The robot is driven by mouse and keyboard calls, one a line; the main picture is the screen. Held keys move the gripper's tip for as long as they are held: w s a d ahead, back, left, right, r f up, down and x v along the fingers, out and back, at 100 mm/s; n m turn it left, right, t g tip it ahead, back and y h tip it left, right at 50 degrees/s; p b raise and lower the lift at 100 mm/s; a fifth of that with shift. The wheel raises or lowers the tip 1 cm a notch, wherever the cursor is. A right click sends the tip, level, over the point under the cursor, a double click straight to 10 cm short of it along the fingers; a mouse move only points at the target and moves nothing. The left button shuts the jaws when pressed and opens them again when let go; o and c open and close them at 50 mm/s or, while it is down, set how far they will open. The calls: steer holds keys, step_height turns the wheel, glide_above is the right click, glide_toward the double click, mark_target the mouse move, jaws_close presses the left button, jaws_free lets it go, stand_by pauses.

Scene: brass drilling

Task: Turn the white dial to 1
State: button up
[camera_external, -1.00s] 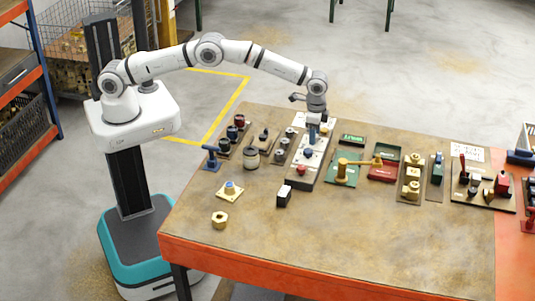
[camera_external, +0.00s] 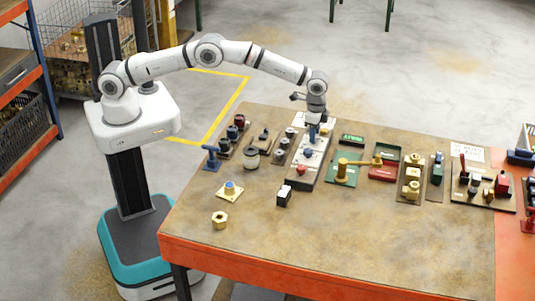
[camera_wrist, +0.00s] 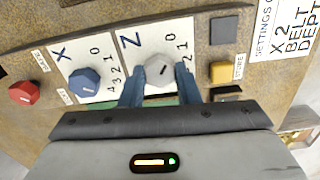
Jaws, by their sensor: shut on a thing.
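The white dial (camera_wrist: 158,70) sits on a white card marked Z, with the figures 0, 1 and 2 along its right side. A dark pointer line shows on it, directed roughly rightward toward the figures; I cannot tell exactly which one it meets. My gripper (camera_wrist: 159,82) is shut on the dial, one blue finger on each side. In the external view my gripper (camera_external: 312,133) points down onto the far part of the pale control panel (camera_external: 303,173) and hides the white dial there.
A blue dial (camera_wrist: 84,82) on a card marked X stands left of the white dial, with a red knob (camera_wrist: 24,92) further left. A yellow button (camera_wrist: 226,71) and a dark square (camera_wrist: 223,30) lie to the right. Other fixtures flank the panel; the table's front is mostly clear.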

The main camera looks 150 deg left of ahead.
steer(key=shift+m+b, duration=0.9)
steer(key=shift+m, duration=1.6)
steer(key=o, duration=1)
step_height(320, 180, up, 8)
steer(key=shift+f+b, duration=0.1)
steer(key=shift+b, duration=0.5)
